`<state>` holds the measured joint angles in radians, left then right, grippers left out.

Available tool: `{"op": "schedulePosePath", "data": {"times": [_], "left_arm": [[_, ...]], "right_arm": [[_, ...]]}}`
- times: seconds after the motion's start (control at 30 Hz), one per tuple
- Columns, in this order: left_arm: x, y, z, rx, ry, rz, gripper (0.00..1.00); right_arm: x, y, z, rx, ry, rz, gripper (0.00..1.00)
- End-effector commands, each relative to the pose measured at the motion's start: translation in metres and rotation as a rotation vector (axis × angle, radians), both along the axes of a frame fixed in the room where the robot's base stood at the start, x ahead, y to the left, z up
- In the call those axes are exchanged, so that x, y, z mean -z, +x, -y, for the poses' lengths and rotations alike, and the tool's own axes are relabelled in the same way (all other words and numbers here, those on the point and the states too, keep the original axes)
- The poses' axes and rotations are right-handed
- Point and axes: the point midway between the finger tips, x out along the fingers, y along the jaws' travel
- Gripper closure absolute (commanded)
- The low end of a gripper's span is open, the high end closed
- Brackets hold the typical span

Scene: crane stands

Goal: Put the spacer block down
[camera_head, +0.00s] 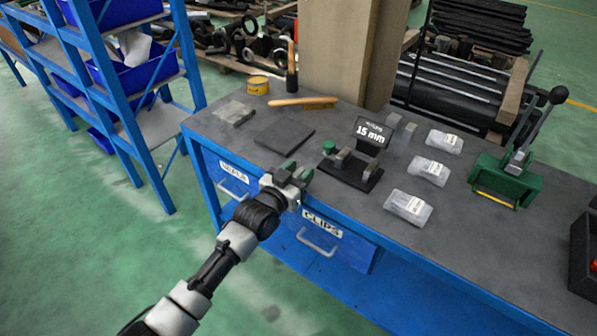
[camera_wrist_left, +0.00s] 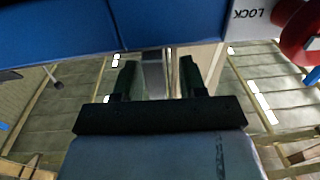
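My left gripper (camera_head: 297,174) is over the front edge of the workbench, above the drawers. Its two dark green fingers also show in the left wrist view (camera_wrist_left: 159,78). A small grey metal block, the spacer block (camera_wrist_left: 153,74), is between these fingers. Its lower part in that view is hidden by the gripper body. On the bench, to the right of the gripper, a black stand (camera_head: 350,174) carries grey blocks and a green knob, with a sign (camera_head: 372,133) reading 15 mm behind it. My right gripper is not in view.
A flat dark plate (camera_head: 285,139) lies on the bench behind the gripper. A green lever press (camera_head: 507,181) stands at right. A wooden post (camera_head: 352,50) rises behind the bench.

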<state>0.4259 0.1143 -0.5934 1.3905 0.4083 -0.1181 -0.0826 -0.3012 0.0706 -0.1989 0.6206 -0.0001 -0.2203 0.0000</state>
Motion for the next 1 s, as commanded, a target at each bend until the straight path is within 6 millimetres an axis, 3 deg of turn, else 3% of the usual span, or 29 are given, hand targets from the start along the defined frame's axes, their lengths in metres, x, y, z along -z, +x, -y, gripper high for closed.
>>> {"op": "schedulePosePath", "data": {"times": [0.33,0.8,1.0], "left_arm": [[0.0,-0.005,-0.003,0.0,0.0,0.0,0.59],[-0.001,-0.075,-0.048,0.0,0.001,-0.002,0.59],[-0.003,-0.09,-0.057,0.0,0.0,0.0,0.59]], "right_arm": [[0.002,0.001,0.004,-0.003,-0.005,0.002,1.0],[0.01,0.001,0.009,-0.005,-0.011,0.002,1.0],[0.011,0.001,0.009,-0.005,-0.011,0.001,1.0]]}}
